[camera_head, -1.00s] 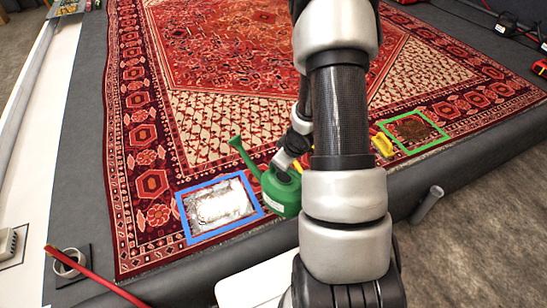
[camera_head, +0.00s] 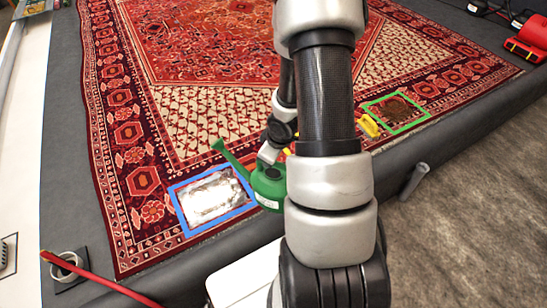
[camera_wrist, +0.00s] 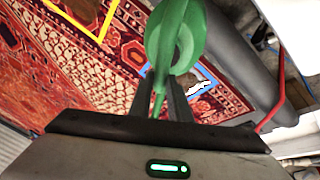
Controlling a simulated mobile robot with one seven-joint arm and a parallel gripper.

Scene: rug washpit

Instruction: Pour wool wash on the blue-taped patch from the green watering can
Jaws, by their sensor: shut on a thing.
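The green watering can (camera_head: 270,190) is held in my gripper over the rug's front border, roughly upright, with its spout pointing left. In the head view the spout tip lies just beyond the back edge of the blue-taped patch (camera_head: 212,201), a blue square around a whitish, shiny area. No liquid stream shows. My gripper (camera_wrist: 160,90) is shut on the can, whose green body (camera_wrist: 175,40) shows between and beyond the fingers in the wrist view. Part of the can's right side is hidden behind my arm. Blue tape (camera_wrist: 203,75) also shows right of the fingers there.
A green-taped square (camera_head: 424,119) around a brown stain lies at right, with a yellow object (camera_head: 369,126) beside it. A red hose-like bar (camera_head: 95,282) crosses the front left. A grey peg (camera_head: 414,180) stands at the front edge. The rug's middle is clear.

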